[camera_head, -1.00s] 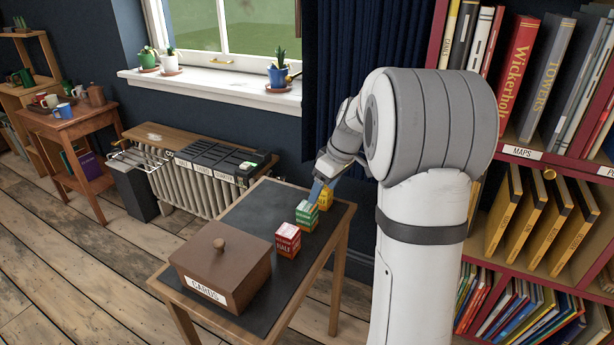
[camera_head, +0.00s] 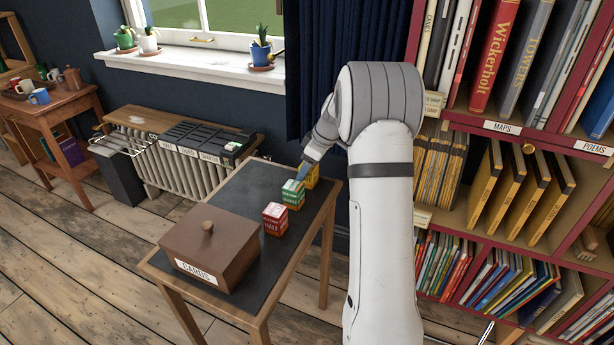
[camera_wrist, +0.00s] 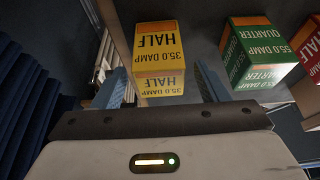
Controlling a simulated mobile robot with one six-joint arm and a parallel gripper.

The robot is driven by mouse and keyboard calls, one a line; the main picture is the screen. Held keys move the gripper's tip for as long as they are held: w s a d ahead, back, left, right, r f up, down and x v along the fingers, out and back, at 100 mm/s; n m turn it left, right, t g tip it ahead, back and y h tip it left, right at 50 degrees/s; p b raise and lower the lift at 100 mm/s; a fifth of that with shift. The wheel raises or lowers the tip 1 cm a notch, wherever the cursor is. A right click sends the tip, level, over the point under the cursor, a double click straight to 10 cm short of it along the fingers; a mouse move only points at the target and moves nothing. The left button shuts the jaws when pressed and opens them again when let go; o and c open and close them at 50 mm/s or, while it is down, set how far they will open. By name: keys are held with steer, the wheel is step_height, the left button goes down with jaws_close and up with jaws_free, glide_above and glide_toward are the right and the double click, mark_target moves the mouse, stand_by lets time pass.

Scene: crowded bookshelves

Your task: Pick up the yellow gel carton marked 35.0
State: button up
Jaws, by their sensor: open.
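The yellow carton (camera_wrist: 158,50) reads "35.0 DAMP HALF", upside down in the wrist view. In the head view the yellow carton (camera_head: 313,175) stands at the back end of the small table's dark top, partly hidden by my gripper (camera_head: 303,172). In the wrist view my gripper (camera_wrist: 160,72) is open, with one blue finger on each side of the yellow carton's near part. Gaps show between the fingers and the carton, and the carton is not gripped.
A green carton (camera_wrist: 262,55) marked "55.0 DAMP QUARTER" stands close beside the right finger; it also shows in the head view (camera_head: 292,194). A red carton (camera_head: 275,218) and a brown lidded box (camera_head: 212,250) stand nearer. A dark curtain (camera_wrist: 25,100) hangs at left.

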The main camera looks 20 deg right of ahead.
steer(key=c, duration=1.1)
